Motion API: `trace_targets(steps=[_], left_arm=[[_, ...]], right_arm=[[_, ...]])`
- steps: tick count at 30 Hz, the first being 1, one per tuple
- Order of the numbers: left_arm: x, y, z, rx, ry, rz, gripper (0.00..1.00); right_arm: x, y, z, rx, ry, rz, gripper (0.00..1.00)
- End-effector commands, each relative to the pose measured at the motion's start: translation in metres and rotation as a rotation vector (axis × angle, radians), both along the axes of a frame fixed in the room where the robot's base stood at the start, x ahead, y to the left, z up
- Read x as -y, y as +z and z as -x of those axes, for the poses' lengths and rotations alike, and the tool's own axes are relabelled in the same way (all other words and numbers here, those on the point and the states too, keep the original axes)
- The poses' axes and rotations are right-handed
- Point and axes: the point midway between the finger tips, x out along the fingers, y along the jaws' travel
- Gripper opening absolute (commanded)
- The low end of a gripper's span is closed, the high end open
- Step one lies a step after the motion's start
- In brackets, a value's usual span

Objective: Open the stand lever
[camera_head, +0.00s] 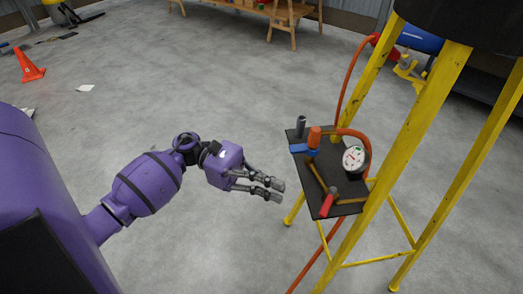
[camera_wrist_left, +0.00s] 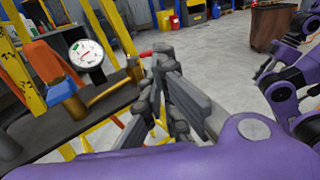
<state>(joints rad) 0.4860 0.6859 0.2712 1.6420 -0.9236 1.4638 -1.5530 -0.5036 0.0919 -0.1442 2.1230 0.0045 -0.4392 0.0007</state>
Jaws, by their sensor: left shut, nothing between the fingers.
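The black stand plate (camera_head: 345,209) is fixed among yellow legs at the right of the head view. It carries a pipe with a blue-handled lever (camera_head: 303,151) and a red-handled lever (camera_head: 328,203), plus a round white gauge (camera_head: 354,158). I cannot tell which is the stand lever. My left gripper (camera_head: 277,190) is shut and empty, left of the plate and apart from it. In the left wrist view, the fingers (camera_wrist_left: 163,62) are in front, the gauge (camera_wrist_left: 87,55) is to their left, and a red handle tip (camera_wrist_left: 145,54) shows just behind them. My right gripper is not seen.
Yellow legs (camera_head: 398,155) and an orange hose (camera_head: 348,85) surround the plate. A wooden bench (camera_head: 270,14) stands at the back. The grey floor between is clear.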

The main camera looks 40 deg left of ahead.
Motion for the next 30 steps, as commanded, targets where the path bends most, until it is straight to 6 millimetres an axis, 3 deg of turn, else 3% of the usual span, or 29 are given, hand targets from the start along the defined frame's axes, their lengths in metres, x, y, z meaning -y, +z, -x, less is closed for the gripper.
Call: trace_targets(steps=[6,12,30], left_arm=[[0.046,0.002,-0.006,0.002,-0.001,0.004,0.00],[0.072,0.001,-0.010,-0.001,0.000,0.002,0.00],[0.081,0.000,-0.011,-0.003,0.009,0.001,0.00]], right_arm=[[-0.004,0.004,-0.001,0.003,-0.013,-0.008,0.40],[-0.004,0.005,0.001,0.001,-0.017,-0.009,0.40],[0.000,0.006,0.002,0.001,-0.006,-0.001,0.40]])
